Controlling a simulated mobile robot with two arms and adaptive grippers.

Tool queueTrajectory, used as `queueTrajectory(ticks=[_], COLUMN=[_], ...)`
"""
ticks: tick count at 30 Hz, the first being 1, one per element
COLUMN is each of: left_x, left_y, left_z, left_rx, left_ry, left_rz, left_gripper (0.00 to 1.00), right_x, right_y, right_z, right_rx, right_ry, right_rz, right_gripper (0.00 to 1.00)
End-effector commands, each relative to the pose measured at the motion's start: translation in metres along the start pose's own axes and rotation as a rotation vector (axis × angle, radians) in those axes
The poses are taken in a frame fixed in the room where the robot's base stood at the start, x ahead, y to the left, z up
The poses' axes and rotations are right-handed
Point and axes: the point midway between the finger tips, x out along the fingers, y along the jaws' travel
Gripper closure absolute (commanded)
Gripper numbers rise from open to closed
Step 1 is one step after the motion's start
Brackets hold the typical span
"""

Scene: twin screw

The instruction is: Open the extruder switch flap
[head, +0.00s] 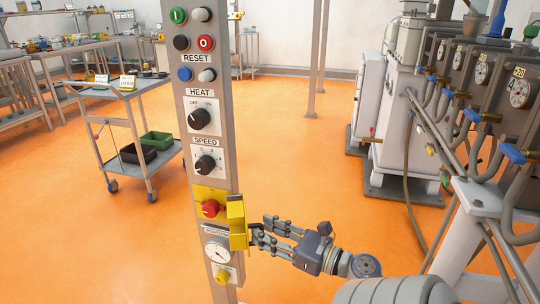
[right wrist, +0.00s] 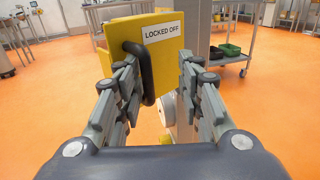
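The yellow flap (head: 237,222) is on the grey control column (head: 222,170). It stands out from the column face at the right edge, and a red rotary switch (head: 210,208) on a yellow plate shows beside it. In the right wrist view the flap (right wrist: 174,62) carries a "LOCKED OFF" label and a black handle (right wrist: 147,75). My right gripper (head: 262,230) is right of the flap. In the wrist view its fingers (right wrist: 155,75) are spread, one near the handle on the left, one by the flap's right edge. Contact is unclear. My left gripper is out of view.
Above the switch are SPEED (head: 205,164) and HEAT (head: 199,118) knobs and several buttons. A round gauge (head: 217,252) sits below. A grey trolley (head: 125,92) stands behind at left, and machinery with pipes (head: 480,100) at right. Orange floor between them is clear.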

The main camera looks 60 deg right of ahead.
Motion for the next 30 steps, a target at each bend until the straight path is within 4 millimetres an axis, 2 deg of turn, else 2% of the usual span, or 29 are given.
queueTrajectory(ticks=[1, 16, 20, 30], left_x=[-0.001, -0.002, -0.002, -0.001], left_y=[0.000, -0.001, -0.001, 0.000], left_z=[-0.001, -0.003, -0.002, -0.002], left_rx=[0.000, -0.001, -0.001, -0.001], left_ry=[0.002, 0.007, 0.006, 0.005], left_rz=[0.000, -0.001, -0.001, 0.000], left_gripper=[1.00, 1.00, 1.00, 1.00], right_x=[0.002, -0.004, -0.023, -0.091], right_y=[0.000, 0.000, 0.000, -0.001], right_z=[0.009, 0.007, 0.005, 0.000], right_rx=[-0.002, -0.001, 0.000, 0.001], right_ry=[-0.018, -0.015, -0.010, 0.000], right_rz=[-0.002, -0.003, -0.004, -0.001], right_gripper=[0.70, 0.70, 0.70, 0.70])
